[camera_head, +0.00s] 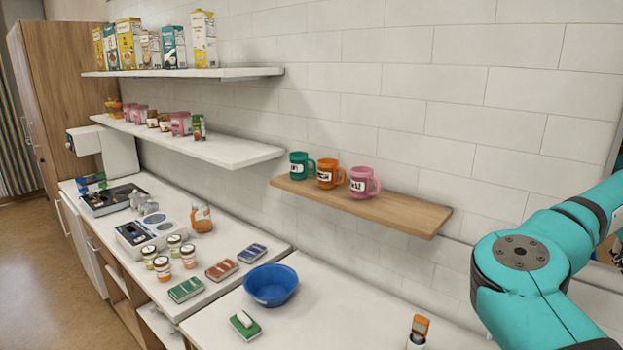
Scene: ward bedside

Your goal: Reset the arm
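A teal arm link of mine (535,260) fills the right side of the head view, bent at a round dark-capped joint. It is in front of the wall and above the right end of the counter. A small dark part shows behind it at the right edge; I cannot tell what it is. Neither my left gripper nor my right gripper can be made out in this view.
A wooden shelf (400,210) holds green, orange and pink mugs. White shelves (220,150) at left hold cartons and jars. The counter (330,320) bears a blue bowl (271,286), a green sponge-like block (245,325), small boxes, jars and an orange-capped bottle (418,332).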

